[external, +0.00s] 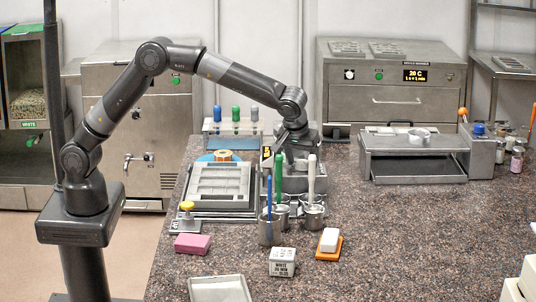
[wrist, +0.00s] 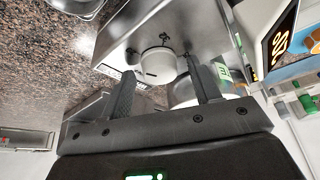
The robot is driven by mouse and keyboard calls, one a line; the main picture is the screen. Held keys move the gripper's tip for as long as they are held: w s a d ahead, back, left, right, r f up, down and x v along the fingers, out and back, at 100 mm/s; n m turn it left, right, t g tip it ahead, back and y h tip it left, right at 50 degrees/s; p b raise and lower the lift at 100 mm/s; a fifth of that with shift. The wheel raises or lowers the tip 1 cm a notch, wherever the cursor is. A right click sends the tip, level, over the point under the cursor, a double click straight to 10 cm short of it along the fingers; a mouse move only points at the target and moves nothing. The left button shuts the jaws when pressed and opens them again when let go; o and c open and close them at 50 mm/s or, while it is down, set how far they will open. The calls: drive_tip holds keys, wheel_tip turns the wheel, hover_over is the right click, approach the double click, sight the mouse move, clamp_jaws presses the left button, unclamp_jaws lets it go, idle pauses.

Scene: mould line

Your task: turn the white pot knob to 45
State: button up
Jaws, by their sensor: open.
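A round white knob (wrist: 158,64) with a short dark mark sits on the face of a steel box (wrist: 190,25) in the wrist view. My gripper (wrist: 161,72) is open, its two dark fingers pointing at the knob, one on each side. I see no clear contact, and how deep the fingers reach around it is hard to tell. A display (wrist: 284,38) at the upper right reads about 20. In the external view my gripper (external: 284,142) is at the steel unit (external: 308,140) on the counter; the knob is hidden there. A small yellow display (external: 266,153) shows beside the gripper.
Metal pots with blue, green and white sticks (external: 270,230) stand just in front of my gripper. A steel mould tray (external: 219,183) lies left of them, and a rack of coloured bottles (external: 232,128) behind. The counter (external: 400,235) is open to the right.

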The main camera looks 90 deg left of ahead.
drive_tip(key=c, duration=1)
